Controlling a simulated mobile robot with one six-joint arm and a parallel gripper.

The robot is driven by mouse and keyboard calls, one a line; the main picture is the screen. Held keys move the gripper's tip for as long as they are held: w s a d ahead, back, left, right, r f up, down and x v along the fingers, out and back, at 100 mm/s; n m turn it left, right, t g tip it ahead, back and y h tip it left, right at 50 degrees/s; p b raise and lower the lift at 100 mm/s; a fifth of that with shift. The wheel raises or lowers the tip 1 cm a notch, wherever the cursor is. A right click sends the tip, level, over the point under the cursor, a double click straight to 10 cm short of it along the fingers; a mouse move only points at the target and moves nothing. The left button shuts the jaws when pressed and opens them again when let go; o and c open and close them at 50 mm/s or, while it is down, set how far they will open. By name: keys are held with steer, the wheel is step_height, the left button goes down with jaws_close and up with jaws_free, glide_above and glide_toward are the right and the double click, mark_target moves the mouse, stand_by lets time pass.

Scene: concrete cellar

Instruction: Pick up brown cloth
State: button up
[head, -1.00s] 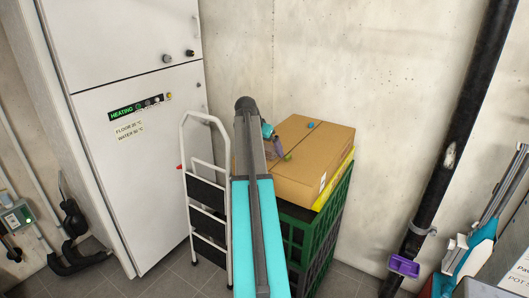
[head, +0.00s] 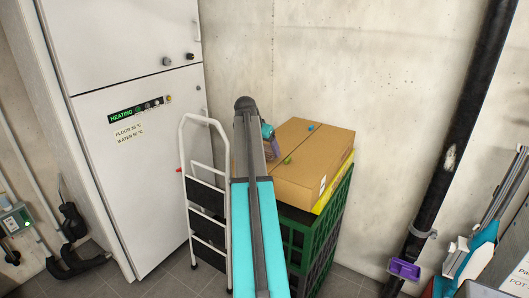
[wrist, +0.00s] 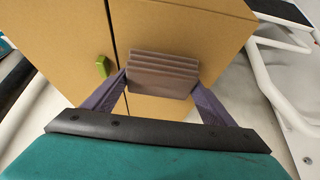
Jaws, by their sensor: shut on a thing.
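The brown cloth (wrist: 162,74) is a folded, layered bundle, seen in the wrist view between the two purple fingers of my gripper (wrist: 160,84). The fingers press on its left and right ends, so the gripper is shut on it. Behind it is the cardboard box (wrist: 190,35); I cannot tell exactly how far the cloth is from the box. In the head view my gripper (head: 270,141) is at the left side of the box top (head: 318,140), partly covered by my arm. The cloth is hard to make out there.
A small green object (head: 287,160) and a small blue one (head: 310,127) lie on the box. The box rests on something yellow (head: 333,188) atop green crates (head: 325,225). A white step ladder (head: 205,210) stands close on the left, beside a white heating cabinet (head: 140,130).

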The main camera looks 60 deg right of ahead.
steer(key=shift+r+b, duration=0.6)
steer(key=shift+r, duration=0.5)
steer(key=shift+s+a+r, duration=0.1)
steer(key=shift+a+r, duration=0.05)
steer(key=s+a+b, duration=0.1)
steer(key=s+a, duration=0.2)
steer(key=s+a+r+b, duration=0.1)
steer(key=s+a+b, duration=0.1)
steer(key=s+a, duration=0.2)
steer(key=s+a+b, duration=0.1)
steer(key=s+a, duration=0.3)
steer(key=shift+s+r+b, duration=0.1)
steer(key=shift+r+b, duration=0.2)
steer(key=shift+b, duration=0.05)
